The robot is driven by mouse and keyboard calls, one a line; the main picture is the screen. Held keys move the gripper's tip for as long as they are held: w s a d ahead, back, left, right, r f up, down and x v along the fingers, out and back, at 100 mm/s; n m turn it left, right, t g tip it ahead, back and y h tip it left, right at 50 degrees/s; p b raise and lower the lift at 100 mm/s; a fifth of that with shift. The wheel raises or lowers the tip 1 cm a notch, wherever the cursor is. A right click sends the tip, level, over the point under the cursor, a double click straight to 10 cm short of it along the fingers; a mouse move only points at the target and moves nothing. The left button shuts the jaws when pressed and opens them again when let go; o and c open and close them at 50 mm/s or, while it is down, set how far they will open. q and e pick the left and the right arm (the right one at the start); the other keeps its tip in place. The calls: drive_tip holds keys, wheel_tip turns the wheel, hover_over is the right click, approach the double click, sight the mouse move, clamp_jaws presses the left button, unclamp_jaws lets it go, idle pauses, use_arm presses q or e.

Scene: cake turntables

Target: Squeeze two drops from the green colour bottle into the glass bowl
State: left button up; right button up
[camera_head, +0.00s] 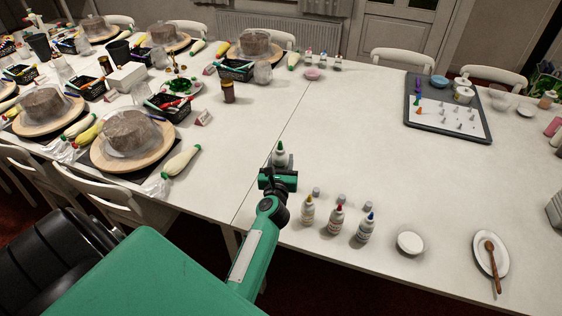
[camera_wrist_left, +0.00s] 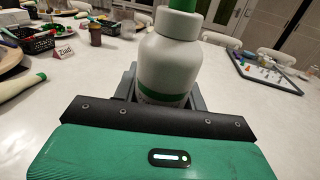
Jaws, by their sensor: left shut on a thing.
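The green colour bottle (camera_head: 280,157) is white with a green tip and a green band. It stands upright between the fingers of my left gripper (camera_head: 278,176), which is shut on it. In the left wrist view the bottle (camera_wrist_left: 168,65) fills the upper middle, and its base is hidden by the gripper. I cannot tell whether it touches the table. A clear bowl-like vessel (camera_head: 497,102) stands at the far right of the table; I cannot tell if it is the glass bowl. My right gripper is not in view.
Three bottles with yellow (camera_head: 307,211), red (camera_head: 336,219) and blue (camera_head: 366,229) tips stand right of my gripper. A white round dish (camera_head: 410,242) and a plate with a wooden spoon (camera_head: 491,256) lie farther right. A dark tray (camera_head: 449,76) is behind. The table middle is clear.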

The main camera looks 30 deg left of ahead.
sight(285, 161)
use_arm(q)
drive_tip(key=shift+s+d+r, duration=0.15)
drive_tip(key=shift+s+r, duration=0.1)
drive_tip(key=shift+r, duration=0.25)
drive_tip(key=s+d+r+m+h, duration=0.2)
drive_tip(key=s+d+r, duration=0.1)
drive_tip(key=shift+s+d+t, duration=0.15)
drive_tip(key=shift+t, duration=0.25)
drive_tip(key=s+d+m+h, duration=0.5)
drive_tip(key=s+d+m, duration=0.2)
drive_tip(key=d, duration=0.6)
drive_tip(key=w+d+f+m+g+y, duration=0.1)
drive_tip(key=w+d+f+m, duration=0.25)
drive_tip(key=m, duration=0.25)
drive_tip(key=w+d+f+m+g+y, duration=0.1)
drive_tip(key=w+d+f+m+y, duration=0.1)
drive_tip(key=d+m, duration=0.4)
drive_tip(key=w+d+f+m+y, duration=0.1)
drive_tip(key=w+d+f+m, duration=0.15)
drive_tip(key=m, duration=0.45)
drive_tip(key=w+d+m+t+h+b, duration=0.15)
drive_tip(key=w+d+m+h, duration=0.35)
drive_tip(key=w+d+m, duration=0.7)
drive_tip(key=w+d+f+n+b, duration=0.2)
drive_tip(key=w+f+b, duration=0.1)
drive_tip(key=f+b, duration=0.2)
drive_tip(key=shift+w+n+b, duration=0.25)
drive_tip(key=shift+n+b, duration=0.05)
drive_tip(key=shift+b, duration=0.45)
